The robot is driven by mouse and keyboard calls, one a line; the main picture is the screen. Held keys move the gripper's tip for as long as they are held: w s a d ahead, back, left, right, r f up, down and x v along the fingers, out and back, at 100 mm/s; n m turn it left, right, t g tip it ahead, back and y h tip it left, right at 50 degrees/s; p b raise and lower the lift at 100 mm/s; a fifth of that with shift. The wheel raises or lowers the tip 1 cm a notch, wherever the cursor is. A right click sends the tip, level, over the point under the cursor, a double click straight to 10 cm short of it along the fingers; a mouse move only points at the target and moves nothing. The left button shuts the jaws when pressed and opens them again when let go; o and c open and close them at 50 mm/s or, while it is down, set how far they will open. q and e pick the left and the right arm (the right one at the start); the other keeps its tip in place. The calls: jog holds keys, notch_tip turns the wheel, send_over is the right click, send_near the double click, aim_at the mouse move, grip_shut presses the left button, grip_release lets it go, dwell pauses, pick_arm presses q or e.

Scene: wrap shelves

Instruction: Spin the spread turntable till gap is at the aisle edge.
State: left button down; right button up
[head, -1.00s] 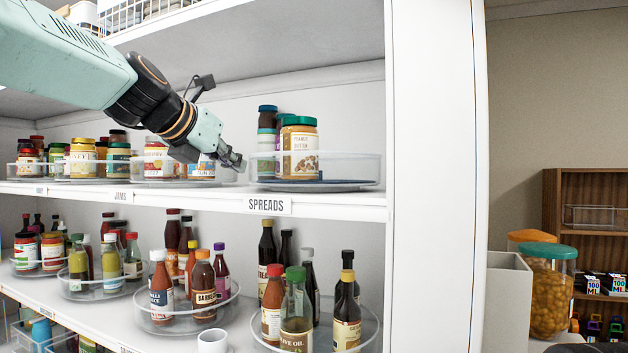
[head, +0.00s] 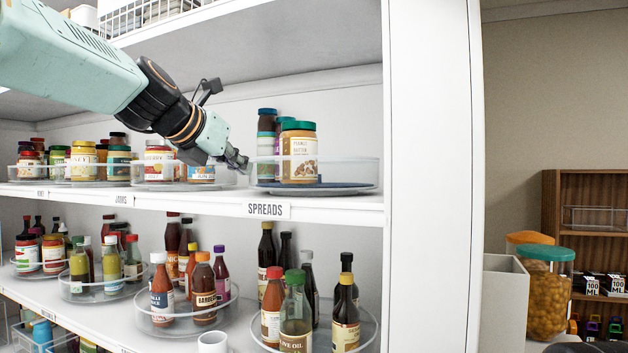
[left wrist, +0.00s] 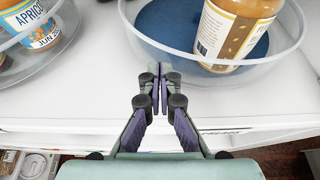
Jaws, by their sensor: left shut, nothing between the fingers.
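The spread turntable (head: 350,188) is a round clear-walled tray on the shelf above the SPREADS label (head: 268,210). A peanut butter jar (head: 299,155) with a green lid stands at its front left. Darker jars (head: 267,145) stand behind it. The right side of the tray is bare, with a blue mat on its floor. My left gripper (head: 245,167) is shut and empty at the tray's left rim. In the left wrist view its fingertips (left wrist: 161,70) are at the near rim of the turntable (left wrist: 165,50); I cannot tell whether they touch. My right gripper is not in view.
Another clear turntable with jars (head: 160,170) stands just left of my gripper. A white upright panel (head: 430,180) closes the shelf on the right. Bottles on turntables (head: 310,310) fill the shelf below. The shelf's front strip is clear.

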pick_arm(q)
jog(key=shift+w+d+f, duration=0.15)
jog(key=shift+w, duration=0.3)
jog(key=shift+s, duration=0.5)
jog(key=shift+s+d, duration=0.35)
jog(key=shift+s, duration=0.2)
jog(key=shift+s+d, duration=0.15)
jog(key=shift+d, duration=0.2)
jog(key=shift+w+a, duration=0.1)
jog(key=shift+w, duration=0.1)
jog(key=shift+s+a, duration=0.1)
jog(key=shift+a, duration=0.05)
